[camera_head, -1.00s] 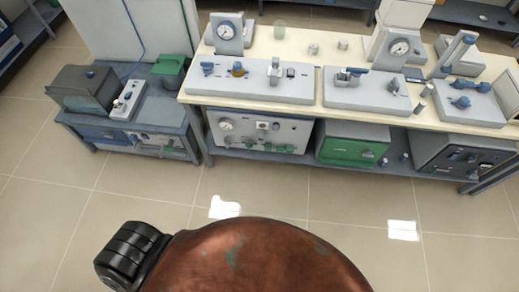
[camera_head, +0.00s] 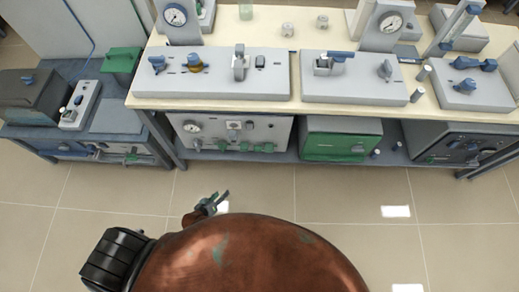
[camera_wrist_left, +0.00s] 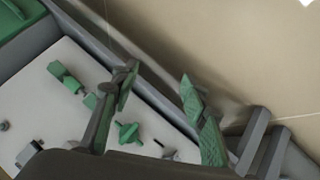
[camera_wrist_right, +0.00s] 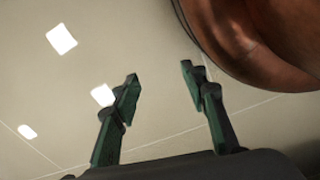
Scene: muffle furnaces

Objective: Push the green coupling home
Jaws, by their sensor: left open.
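Several green couplings or knobs (camera_head: 243,147) sit along the lower front of the white gauge panel (camera_head: 205,140) under the bench; I cannot tell which is the task's one. In the left wrist view a green fitting (camera_wrist_left: 65,77) and a cross-shaped green knob (camera_wrist_left: 128,132) stand out from the white panel face (camera_wrist_left: 40,110). My left gripper (camera_head: 221,198) is low in front of the bench, apart from the panel. Its green-padded fingers (camera_wrist_left: 158,77) are spread and empty. My right gripper (camera_wrist_right: 160,76) is open and empty over the floor, outside the head view.
A green-fronted box (camera_head: 340,143) and a dark unit (camera_head: 455,140) stand right of the panel on the lower shelf. The bench top (camera_head: 300,108) overhangs them. A low side table (camera_head: 120,120) stands left. The tiled floor (camera_head: 330,195) in front is clear.

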